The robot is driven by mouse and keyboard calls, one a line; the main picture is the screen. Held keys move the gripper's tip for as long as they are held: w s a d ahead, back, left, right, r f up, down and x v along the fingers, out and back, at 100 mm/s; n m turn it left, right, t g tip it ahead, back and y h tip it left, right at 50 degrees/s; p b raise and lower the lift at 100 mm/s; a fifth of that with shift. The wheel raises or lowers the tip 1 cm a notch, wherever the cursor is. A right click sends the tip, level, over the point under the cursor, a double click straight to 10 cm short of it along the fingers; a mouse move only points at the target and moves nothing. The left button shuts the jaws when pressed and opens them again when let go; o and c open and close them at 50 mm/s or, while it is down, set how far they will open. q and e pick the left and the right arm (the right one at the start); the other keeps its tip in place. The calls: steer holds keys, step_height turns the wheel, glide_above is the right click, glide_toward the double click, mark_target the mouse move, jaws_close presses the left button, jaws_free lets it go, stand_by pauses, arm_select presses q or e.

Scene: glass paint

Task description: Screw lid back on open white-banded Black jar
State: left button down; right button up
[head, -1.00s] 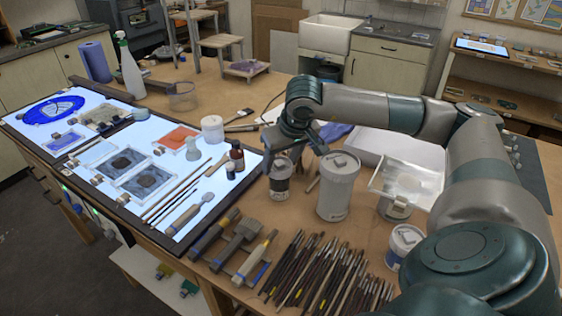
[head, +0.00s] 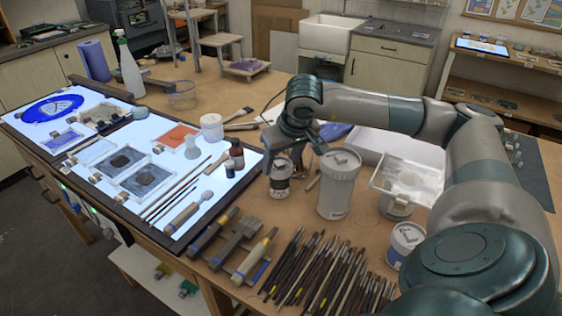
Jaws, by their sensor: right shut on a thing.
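The white-banded jar (head: 280,187) stands upright on the table, just right of the light panel. My right gripper (head: 284,162) points down at its top and is shut at the level of the lid. The fingers and wrist partly cover the jar's top, so the lid's edge and how it seats on the rim cannot be made out. My left gripper is not in view.
A tall white canister (head: 338,187) stands close to the right of the jar. Small dark bottles (head: 236,155) stand to its left on the light panel (head: 212,214). Many brushes (head: 325,272) lie in front. A white tray (head: 402,150) is behind right.

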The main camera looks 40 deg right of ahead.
steer(key=shift+f+b, duration=0.5)
steer(key=shift+b, duration=0.35)
stand_by(1.7)
steer(key=shift+a+m+h, duration=0.15)
steer(key=shift+m+h, duration=0.15)
steer(key=shift+m, duration=0.3)
steer(key=m+h, duration=0.1)
steer(key=m, duration=0.3)
steer(key=shift+g, duration=0.4)
steer(key=shift+a, duration=0.1)
steer(key=m, duration=0.1)
steer(key=m+g+h, duration=0.1)
steer(key=m, duration=0.1)
steer(key=shift+w+a, duration=0.1)
steer(key=shift+w, duration=0.1)
steer(key=shift+m+g+p, duration=0.3)
steer(key=shift+m, duration=0.8)
